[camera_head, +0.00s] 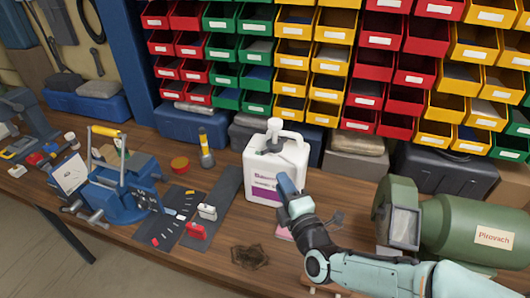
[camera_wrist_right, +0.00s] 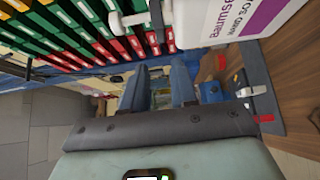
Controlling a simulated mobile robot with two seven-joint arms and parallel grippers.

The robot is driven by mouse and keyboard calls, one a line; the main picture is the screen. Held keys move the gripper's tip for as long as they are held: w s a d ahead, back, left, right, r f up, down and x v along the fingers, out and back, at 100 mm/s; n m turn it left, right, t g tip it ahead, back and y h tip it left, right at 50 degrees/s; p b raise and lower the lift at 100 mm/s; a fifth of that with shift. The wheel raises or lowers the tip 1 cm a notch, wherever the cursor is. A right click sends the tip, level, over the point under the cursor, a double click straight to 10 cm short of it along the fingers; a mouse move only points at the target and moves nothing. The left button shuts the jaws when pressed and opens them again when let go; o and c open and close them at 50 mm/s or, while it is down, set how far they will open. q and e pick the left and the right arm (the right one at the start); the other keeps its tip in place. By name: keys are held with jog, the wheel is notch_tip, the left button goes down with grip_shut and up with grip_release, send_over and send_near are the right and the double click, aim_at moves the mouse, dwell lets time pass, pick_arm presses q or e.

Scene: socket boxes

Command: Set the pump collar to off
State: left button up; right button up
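The white jug (camera_head: 277,170) with a purple label stands upright on the workbench. Its white pump head (camera_head: 276,125) is on top, with a dark collar (camera_head: 273,147) below it. In the wrist view the jug (camera_wrist_right: 215,20) lies sideways at the top, with the pump head (camera_wrist_right: 122,22) to its left and the dark collar (camera_wrist_right: 156,18) between them. My right gripper (camera_head: 286,186) is in front of the jug's lower right part, below the collar. Its two blue fingers (camera_wrist_right: 158,88) are apart with nothing between them. My left gripper is not in view.
A green motor-like machine (camera_head: 460,228) stands at the right. A blue vise (camera_head: 115,195) is at the left. Colored bins (camera_head: 330,60) fill the back wall. The bench front (camera_head: 205,260) is fairly clear.

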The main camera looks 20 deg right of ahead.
aim_at(265, 153)
jog(key=w, duration=0.8)
jog(key=w+p, duration=0.1)
jog(key=w, duration=0.2)
jog(key=shift+w+a, duration=0.4)
grip_shut()
